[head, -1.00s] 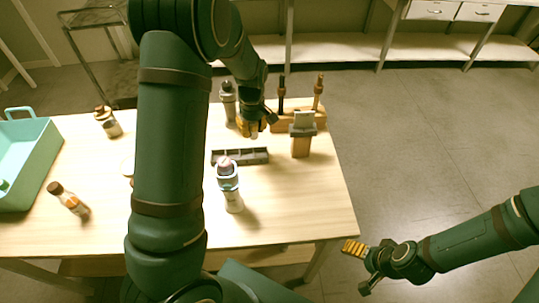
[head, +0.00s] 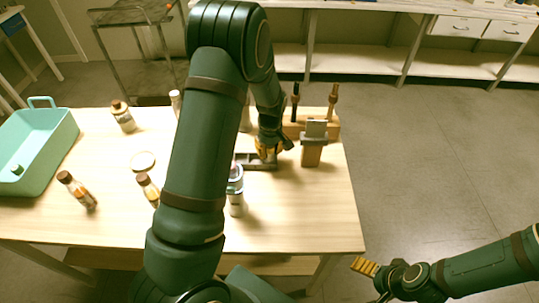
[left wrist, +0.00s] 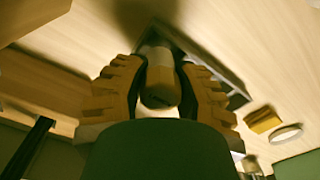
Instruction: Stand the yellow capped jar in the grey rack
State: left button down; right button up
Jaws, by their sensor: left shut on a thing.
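My left gripper (head: 267,153) is shut on the jar, low over the back right of the table. In the left wrist view the jar (left wrist: 160,75) sits between the two ridged fingers (left wrist: 160,92) and looks tan and pale in the warm light. The grey rack (head: 262,165) lies on the table right under the left gripper; its dark edge also shows behind the jar in the left wrist view (left wrist: 228,82). The fingers hide most of the jar in the head view, and I cannot tell whether its base touches the rack. My right gripper (head: 373,281) is empty, with fingers apart, off the table's right front.
A wooden holder with a grey slab (head: 314,147) stands close right of the left gripper. A bottle (head: 236,195) stands just in front of the rack. Brown-capped bottles (head: 77,190) and a round pale disc (head: 143,161) are left. A teal bin (head: 40,150) fills the left end.

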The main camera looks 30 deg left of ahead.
aim_at(269, 157)
pick_arm(q)
notch_tip(269, 157, down, 2)
jog(key=shift+f, duration=0.15)
jog(key=shift+s+f+b, duration=0.25)
jog(key=shift+f+b, duration=0.3)
jog(key=c, duration=0.8)
grip_release()
jog(key=shift+c, duration=0.2)
jog(key=shift+o, duration=0.6)
jog(key=shift+f, duration=0.15)
jog(key=shift+r, duration=0.25)
jog(key=r+p, duration=0.1)
jog(key=r, duration=0.3)
jog(key=r+p, duration=0.1)
jog(key=r, duration=0.3)
jog(key=r+p, duration=0.1)
jog(key=r, duration=0.4)
jog(key=shift+w+d, duration=0.1)
jog(key=shift+w, duration=0.2)
